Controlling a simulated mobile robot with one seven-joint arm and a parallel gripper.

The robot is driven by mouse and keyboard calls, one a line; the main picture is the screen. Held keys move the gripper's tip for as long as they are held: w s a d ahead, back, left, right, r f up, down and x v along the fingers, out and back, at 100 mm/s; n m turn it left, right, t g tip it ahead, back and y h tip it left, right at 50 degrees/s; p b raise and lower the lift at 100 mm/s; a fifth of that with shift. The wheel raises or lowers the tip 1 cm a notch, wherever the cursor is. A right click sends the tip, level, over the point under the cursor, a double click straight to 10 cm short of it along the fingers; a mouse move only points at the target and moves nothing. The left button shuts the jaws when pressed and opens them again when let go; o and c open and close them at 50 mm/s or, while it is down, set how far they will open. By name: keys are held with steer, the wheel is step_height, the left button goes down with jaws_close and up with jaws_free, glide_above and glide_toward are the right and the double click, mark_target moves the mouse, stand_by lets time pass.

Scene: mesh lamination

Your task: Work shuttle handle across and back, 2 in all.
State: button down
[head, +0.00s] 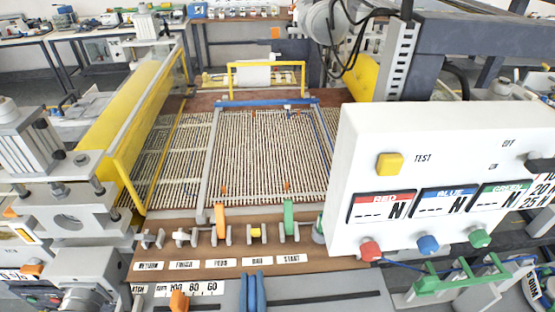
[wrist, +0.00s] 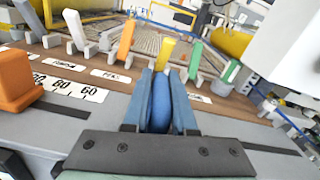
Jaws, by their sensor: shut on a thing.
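My gripper (head: 252,291) reaches down at the front middle of the grey panel; it also shows in the wrist view (wrist: 165,88). Its two blue fingers stand close together, shut on a blue piece (wrist: 161,112) that I take to be the shuttle handle. The fingers hide most of it, and its lower end is not visible.
An orange slider (head: 179,300) stands by a number scale left of the gripper. Behind are several levers, including an orange one (head: 220,222) and a green one (head: 289,217). A white control box (head: 440,160) rises at right.

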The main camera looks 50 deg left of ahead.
steer(key=shift+s+a, duration=0.2)
steer(key=shift+s, duration=0.05)
steer(key=c, duration=0.8)
jaws_free()
steer(key=shift+s, duration=0.15)
steer(key=shift+o, duration=0.2)
steer(key=shift+d, duration=0.15)
steer(key=b+v, duration=0.4)
steer(key=v, duration=0.8)
steer(key=shift+s+d, duration=0.15)
steer(key=shift+s, duration=0.15)
